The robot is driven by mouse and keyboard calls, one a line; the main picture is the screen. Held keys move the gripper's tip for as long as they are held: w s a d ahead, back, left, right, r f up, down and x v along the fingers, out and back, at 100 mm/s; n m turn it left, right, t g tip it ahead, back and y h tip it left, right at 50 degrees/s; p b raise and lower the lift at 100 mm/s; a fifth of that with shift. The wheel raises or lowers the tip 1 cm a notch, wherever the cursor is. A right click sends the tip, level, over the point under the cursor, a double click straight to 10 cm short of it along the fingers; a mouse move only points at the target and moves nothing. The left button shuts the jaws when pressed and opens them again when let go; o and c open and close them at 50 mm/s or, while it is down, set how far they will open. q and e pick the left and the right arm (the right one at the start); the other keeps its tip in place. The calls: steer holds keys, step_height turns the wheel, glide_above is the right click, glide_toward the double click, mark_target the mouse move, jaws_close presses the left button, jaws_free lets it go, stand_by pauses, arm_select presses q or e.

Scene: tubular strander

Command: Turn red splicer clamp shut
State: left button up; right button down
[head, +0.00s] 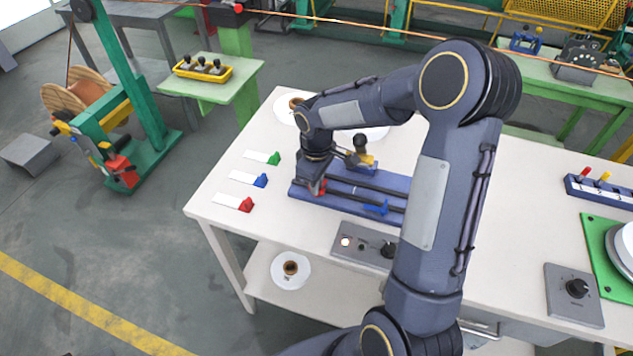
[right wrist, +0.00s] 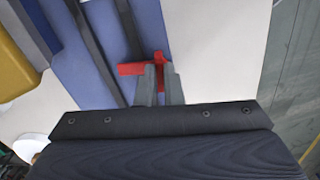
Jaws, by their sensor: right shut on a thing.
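The red splicer clamp (head: 317,188) sits at the left end of the blue splicer base (head: 333,205) on the white table. My right gripper (head: 318,178) reaches down onto it from above. In the right wrist view, my right gripper's grey fingers (right wrist: 158,80) are shut on the red clamp (right wrist: 130,69), whose red lever sticks out to the left of them. The blue base (right wrist: 98,50) with its dark rails lies beyond. A blue clamp (head: 376,207) sits farther right on the base. My left gripper is not in view.
Red, blue and green tagged pieces (head: 246,204) lie left of the base. A yellow block with a dark knob (head: 363,160) stands behind it. A grey control box (head: 350,243) is in front. My right arm hides much of the table's middle.

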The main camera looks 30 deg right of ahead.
steer(key=shift+n, duration=0.7)
steer(key=c, duration=1.6)
jaws_free()
steer(key=shift+o, duration=0.2)
steer(key=shift+r, duration=3.95)
